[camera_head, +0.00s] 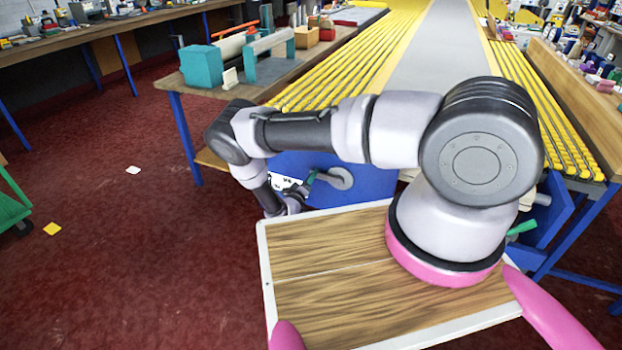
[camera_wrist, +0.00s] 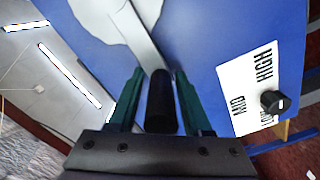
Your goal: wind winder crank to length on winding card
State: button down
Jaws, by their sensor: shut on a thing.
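The winder crank shows in the head view as a grey disc with an arm (camera_head: 341,179) on the blue panel (camera_head: 375,186) under the long table. In the wrist view its pale crank arm (camera_wrist: 138,35) runs down to a black handle (camera_wrist: 161,103). My gripper (camera_wrist: 157,78) is shut on this handle, one green finger on each side. My gripper (camera_head: 309,180) is small in the head view, partly hidden by my arm. A small white card (camera_head: 230,78) stands by a turquoise block on the table corner; I cannot tell whether it is the winding card.
A label with HIGH and MID (camera_wrist: 255,85) and a black knob (camera_wrist: 275,102) sit on the blue panel to the right of my gripper. The long table (camera_head: 415,45) carries yellow slats. The red floor (camera_head: 90,230) at left is mostly clear, with a green cart (camera_head: 12,205) at its edge.

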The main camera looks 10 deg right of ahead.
jog(key=shift+a+f, duration=0.15)
jog(key=shift+r, duration=0.6)
jog(key=c, duration=0.6)
grip_release()
jog(key=v, duration=1)
jog(key=shift+s, duration=0.4)
jog(key=shift+a, duration=0.15)
